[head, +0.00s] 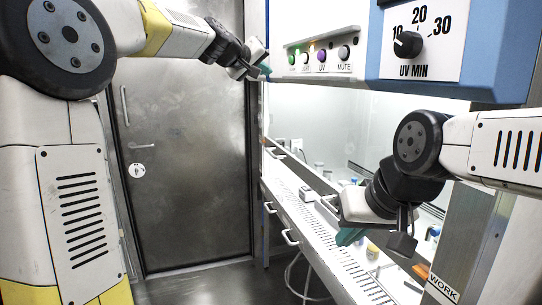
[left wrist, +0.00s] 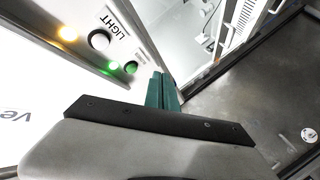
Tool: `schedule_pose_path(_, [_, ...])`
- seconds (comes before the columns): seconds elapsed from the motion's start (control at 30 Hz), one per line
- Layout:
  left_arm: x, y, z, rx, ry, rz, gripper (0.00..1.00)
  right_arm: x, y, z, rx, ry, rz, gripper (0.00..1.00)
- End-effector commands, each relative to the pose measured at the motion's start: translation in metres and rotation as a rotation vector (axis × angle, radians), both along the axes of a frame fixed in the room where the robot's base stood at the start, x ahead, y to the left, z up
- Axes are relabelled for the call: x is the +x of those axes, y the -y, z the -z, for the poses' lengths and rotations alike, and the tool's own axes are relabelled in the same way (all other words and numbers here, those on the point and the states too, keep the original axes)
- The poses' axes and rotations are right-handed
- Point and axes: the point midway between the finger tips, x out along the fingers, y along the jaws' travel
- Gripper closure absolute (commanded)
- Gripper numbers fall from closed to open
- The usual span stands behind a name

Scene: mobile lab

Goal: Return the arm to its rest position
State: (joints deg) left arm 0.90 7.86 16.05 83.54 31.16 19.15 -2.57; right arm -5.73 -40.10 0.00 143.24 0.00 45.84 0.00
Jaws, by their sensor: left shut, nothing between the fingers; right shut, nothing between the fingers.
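My left gripper (head: 264,70) is raised at the upper middle of the head view, just beside the left end of the button panel (head: 322,72). Its teal fingers are closed together and empty; they also show in the left wrist view (left wrist: 162,92), near the panel's lower edge. I cannot tell whether they touch the panel. My left arm reaches in from the left. My right gripper (head: 350,237) hangs at the right in front of the cabinet's opening, its teal fingers shut and empty. My right arm comes in from the right edge.
The panel has several round buttons and small lights. A blue box with a UV MIN dial (head: 408,44) is at upper right. Below are the cabinet's slotted work surface (head: 318,225) and small items inside. A metal door (head: 190,170) stands behind, with open floor before it.

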Motion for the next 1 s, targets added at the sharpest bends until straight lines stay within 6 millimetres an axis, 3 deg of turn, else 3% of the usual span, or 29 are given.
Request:
schedule_pose_path(0.03, [-0.034,-0.005,0.014,0.073,-0.029,0.012,1.0,0.0,0.0,0.0,0.0,0.0,0.0,1.0])
schedule_pose_path(0.1, [-0.077,-0.015,0.042,0.174,-0.083,0.029,1.0,0.0,0.0,0.0,0.0,0.0,0.0,1.0])
schedule_pose_path(0.3, [-0.197,-0.059,0.131,0.395,-0.251,0.057,1.0,0.0,0.0,0.0,0.0,0.0,0.0,1.0])
schedule_pose_path(0.5, [-0.305,-0.102,0.219,0.541,-0.413,0.083,1.0,0.0,0.0,0.0,0.0,0.0,0.0,1.0])
schedule_pose_path(0.6, [-0.346,-0.116,0.254,0.585,-0.476,0.095,1.0,0.0,0.0,0.0,0.0,0.0,0.0,1.0])
schedule_pose_path(0.7, [-0.372,-0.125,0.278,0.613,-0.52,0.106,1.0,0.0,0.0,0.0,0.0,0.0,0.0,1.0])
schedule_pose_path(0.8, [-0.386,-0.129,0.291,0.628,-0.541,0.113,1.0,0.0,0.0,0.0,0.0,0.0,0.0,1.0])
schedule_pose_path(1.0, [-0.389,-0.13,0.294,0.631,-0.548,0.115,1.0,0.0,0.0,0.0,0.0,0.0,0.0,1.0])
